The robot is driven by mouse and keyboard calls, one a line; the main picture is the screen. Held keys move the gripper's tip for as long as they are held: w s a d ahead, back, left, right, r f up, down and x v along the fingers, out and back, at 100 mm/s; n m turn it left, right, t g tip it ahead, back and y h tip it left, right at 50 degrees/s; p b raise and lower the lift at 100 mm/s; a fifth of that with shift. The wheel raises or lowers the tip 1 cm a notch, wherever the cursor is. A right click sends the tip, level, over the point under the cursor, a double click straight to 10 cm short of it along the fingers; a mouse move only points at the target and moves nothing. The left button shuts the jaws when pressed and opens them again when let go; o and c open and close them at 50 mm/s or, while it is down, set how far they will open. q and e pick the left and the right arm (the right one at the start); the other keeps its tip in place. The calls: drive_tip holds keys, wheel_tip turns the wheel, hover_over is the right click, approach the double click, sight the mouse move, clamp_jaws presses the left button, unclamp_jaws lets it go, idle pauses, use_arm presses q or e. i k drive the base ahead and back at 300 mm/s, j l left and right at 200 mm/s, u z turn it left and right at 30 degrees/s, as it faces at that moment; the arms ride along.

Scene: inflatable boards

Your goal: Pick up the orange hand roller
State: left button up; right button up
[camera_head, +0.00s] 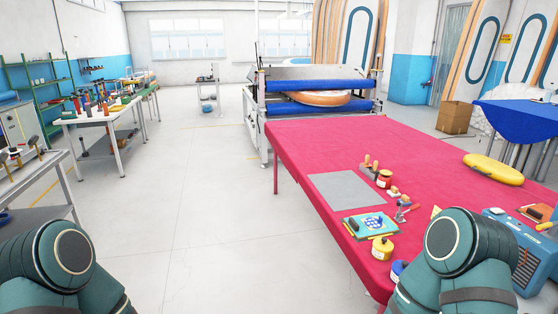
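I cannot make out the orange hand roller for certain. Small tools lie on the red-covered table (310,150) in the camera_head view. Among them are a small tool with a reddish handle (408,209) and wooden-handled items (371,165) by a red tin (384,178). Any of the small tools is too small to identify surely. My two arms show at the lower left and lower right corners, but neither gripper is in view. My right arm covers part of the table's near side.
A grey sheet (347,189), a blue tray (370,225) and a yellow tin (382,248) lie on the table. A blue machine (515,250) and a yellow inflatable (493,169) are at right. A roller machine (318,85) stands behind. The floor left of the table is clear.

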sight(365, 165)
drive_tip(key=i+u, duration=0.25)
drive_tip(key=i, duration=1.25)
drive_tip(key=i+z, duration=0.1)
drive_tip(key=i, duration=0.35)
drive_tip(key=i+j+z, duration=0.15)
drive_tip(key=i, duration=0.35)
drive_tip(key=i+j+z, duration=0.1)
drive_tip(key=i, duration=0.35)
drive_tip(key=i+j+z, duration=0.2)
drive_tip(key=i+z, duration=0.3)
drive_tip(key=i+j+z, duration=0.35)
drive_tip(key=z, duration=0.15)
